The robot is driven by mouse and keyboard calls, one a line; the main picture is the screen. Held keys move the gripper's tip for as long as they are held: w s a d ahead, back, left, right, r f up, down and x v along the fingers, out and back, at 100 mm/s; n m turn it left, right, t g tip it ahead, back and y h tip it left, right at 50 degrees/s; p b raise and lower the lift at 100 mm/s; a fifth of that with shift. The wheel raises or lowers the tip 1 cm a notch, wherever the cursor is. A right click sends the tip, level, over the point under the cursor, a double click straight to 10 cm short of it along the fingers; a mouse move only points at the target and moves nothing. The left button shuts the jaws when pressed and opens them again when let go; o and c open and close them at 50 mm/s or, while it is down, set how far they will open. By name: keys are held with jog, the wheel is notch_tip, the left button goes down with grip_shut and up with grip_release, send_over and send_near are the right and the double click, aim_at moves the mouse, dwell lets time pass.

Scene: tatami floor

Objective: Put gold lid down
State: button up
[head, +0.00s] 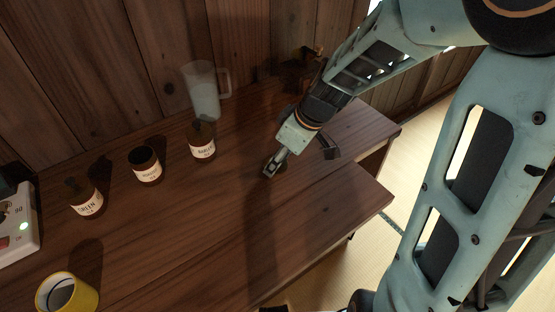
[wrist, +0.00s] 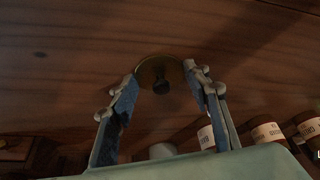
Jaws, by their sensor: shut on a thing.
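The gold lid (wrist: 150,68) is a small round disc with a dark knob (wrist: 161,86), seen between my fingertips in the wrist view. My gripper (wrist: 162,76) is shut on it, one finger on each side. In the head view my gripper (head: 272,168) points down low over the wooden table (head: 210,240), right of the jars. The lid is mostly hidden there by the fingers, and I cannot tell whether it touches the wood.
Three dark labelled jars stand left of my gripper: a right jar (head: 203,150), an open-topped middle jar (head: 149,172) and a left jar (head: 88,203). A clear pitcher (head: 204,98) stands behind. A yellow mug (head: 82,293) is front left. Bare wood surrounds my gripper.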

jog(key=shift+f, duration=0.15)
jog(key=o, duration=0.9)
jog(key=shift+o, duration=0.2)
jog(key=shift+r, duration=0.2)
jog(key=shift+r, duration=0.2)
jog(key=p+v, duration=0.2)
jog(key=v, duration=0.9)
jog(key=shift+d+r, duration=0.15)
jog(key=shift+r, duration=0.2)
